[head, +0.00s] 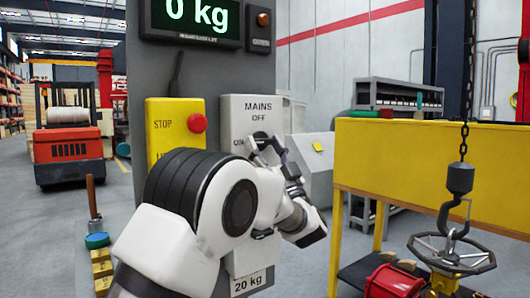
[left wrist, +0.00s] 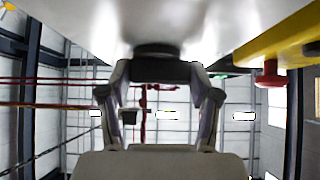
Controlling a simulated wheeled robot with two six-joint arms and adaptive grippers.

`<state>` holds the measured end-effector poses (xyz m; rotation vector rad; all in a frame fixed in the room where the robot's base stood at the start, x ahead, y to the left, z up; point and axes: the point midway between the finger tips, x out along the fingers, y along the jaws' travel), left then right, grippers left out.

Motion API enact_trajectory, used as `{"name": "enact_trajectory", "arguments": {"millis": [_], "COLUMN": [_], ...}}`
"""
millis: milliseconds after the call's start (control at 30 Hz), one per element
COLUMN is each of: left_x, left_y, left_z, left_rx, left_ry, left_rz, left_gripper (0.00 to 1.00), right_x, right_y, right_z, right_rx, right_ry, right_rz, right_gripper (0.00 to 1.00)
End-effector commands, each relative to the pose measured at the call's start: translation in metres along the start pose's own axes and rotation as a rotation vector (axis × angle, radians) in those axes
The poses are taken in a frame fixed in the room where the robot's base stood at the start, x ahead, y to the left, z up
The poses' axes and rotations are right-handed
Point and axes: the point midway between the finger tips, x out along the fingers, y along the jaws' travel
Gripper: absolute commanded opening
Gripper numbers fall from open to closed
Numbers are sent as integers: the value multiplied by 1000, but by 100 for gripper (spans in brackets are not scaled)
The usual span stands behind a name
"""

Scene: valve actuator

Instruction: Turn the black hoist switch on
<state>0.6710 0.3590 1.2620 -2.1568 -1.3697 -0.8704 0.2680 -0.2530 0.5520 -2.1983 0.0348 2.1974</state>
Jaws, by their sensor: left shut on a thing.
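The white mains switch box (head: 236,112) is on the grey column and carries the words MAINS OFF, with ON partly covered below. My left gripper (head: 266,146) is at the front of this box and covers the switch in the head view. In the left wrist view the black switch (left wrist: 160,72) sits between the fingertips of my left gripper (left wrist: 160,78), which are shut on it at its two sides. The switch's exact angle is hard to tell. My right gripper is in neither view.
A yellow box (head: 165,120) with a red stop button (head: 197,123) stands just left of the switch box. A display (head: 195,15) reads 0 kg above. At right, a chain hook (head: 458,180) hangs at a handwheel (head: 452,252) beside a yellow frame (head: 425,160).

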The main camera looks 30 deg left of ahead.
Motion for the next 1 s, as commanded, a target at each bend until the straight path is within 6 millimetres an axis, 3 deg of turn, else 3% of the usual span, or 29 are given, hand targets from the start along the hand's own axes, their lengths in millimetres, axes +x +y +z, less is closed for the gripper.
{"name": "enact_trajectory", "arguments": {"millis": [367, 400, 467, 833, 1000], "left_x": [-2, -2, -2, -3, -28], "left_y": [0, 0, 0, 0, 1], "left_z": [3, 3, 3, 1, 1], "left_rx": [0, 0, 0, -2, 0], "left_ry": [-6, -6, -5, -2, -1], "left_rz": [-2, -2, -2, -3, 1], "left_gripper": [28, 66, 87, 88, 88], "right_x": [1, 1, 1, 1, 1], "right_y": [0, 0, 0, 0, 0], "right_z": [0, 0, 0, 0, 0], "right_rx": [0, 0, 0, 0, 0], "right_ry": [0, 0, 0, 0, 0], "right_rz": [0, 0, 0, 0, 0], "right_gripper": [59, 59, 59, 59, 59]}}
